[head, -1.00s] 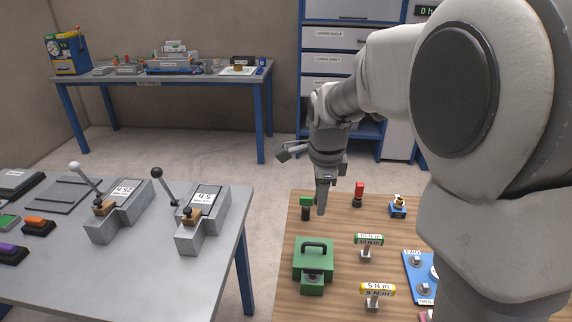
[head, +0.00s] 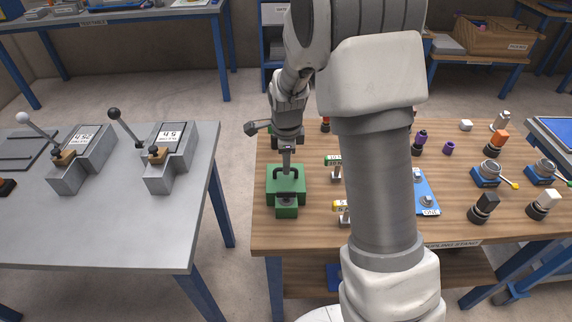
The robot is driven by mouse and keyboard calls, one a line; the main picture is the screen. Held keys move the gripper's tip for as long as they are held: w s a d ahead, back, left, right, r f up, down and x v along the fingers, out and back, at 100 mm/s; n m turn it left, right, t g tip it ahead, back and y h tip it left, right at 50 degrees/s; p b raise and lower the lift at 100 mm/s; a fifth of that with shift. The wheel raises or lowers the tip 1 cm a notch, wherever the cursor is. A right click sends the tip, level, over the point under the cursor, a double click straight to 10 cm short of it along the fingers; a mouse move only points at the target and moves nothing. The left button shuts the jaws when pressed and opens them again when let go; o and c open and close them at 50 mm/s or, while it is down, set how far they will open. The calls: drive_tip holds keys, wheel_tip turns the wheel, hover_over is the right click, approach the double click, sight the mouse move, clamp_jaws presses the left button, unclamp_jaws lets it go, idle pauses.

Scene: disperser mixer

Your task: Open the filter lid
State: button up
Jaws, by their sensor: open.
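A green box (head: 272,185) with a black arched handle (head: 287,173) on its top stands at the left front of the wooden table. Its top looks closed, and a smaller green block (head: 287,210) sticks out at its front. I see no label, so I cannot tell for sure that it is the filter with its lid. My gripper (head: 287,166) is open and points down at the handle. In the picture its fingertip overlaps the handle's upper part; I cannot tell whether they touch.
The wooden table (head: 285,235) also bears small torque-labelled blocks, a blue plate (head: 428,192) and several knobs and clamps. My arm hides its middle. A grey table (head: 120,230) with two levered devices stands to the left, across a gap.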

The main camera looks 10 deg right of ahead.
drive_tip(key=shift+w+f, duration=0.2)
drive_tip(key=shift+f, duration=0.85)
clamp_jaws()
idle(0.7)
